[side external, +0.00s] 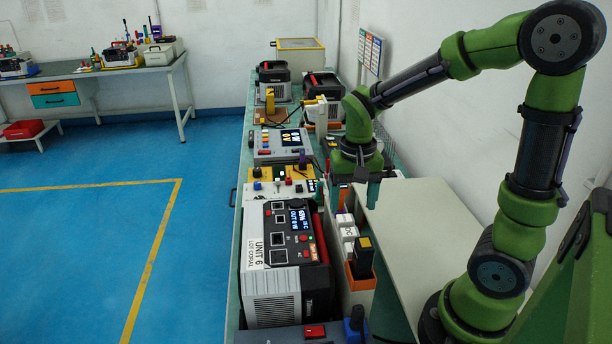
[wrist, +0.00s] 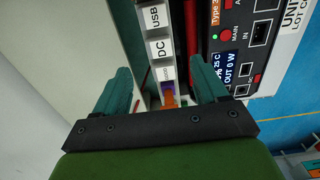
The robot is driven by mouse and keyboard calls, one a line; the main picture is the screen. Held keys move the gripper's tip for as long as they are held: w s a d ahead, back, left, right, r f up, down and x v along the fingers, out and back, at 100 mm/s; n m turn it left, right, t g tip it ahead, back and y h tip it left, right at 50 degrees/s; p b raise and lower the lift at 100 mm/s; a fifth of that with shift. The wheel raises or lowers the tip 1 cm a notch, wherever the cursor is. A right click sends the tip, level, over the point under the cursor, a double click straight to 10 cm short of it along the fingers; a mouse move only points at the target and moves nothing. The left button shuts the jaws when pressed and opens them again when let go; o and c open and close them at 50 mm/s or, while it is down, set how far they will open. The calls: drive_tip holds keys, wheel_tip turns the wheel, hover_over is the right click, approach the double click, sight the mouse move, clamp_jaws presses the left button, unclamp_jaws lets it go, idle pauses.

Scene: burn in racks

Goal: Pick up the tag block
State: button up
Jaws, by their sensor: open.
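My gripper (side external: 354,196) is open, its teal fingers pointing down over the narrow rack strip beside the Unit 6 power box. In the wrist view my gripper (wrist: 160,67) has a small white labelled block (wrist: 167,74) between its fingertips, with an orange and purple piece (wrist: 170,94) just below it in the picture. Neither finger clearly touches them. White blocks marked DC (wrist: 161,48) and USB (wrist: 157,17) stand in the same row. I cannot tell for certain which is the tag block; the small label is too blurred to read.
The Unit 6 power box (side external: 282,248) stands close beside the row. An orange holder (side external: 360,277) with a black and yellow block (side external: 363,256) stands at the row's near end. A pale bare panel (side external: 425,230) lies to the right. More devices crowd the bench behind.

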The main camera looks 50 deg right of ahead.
sight(351, 233)
drive_tip(key=f, duration=0.8)
drive_tip(key=shift+s+f, duration=0.2)
drive_tip(key=c, duration=1.1)
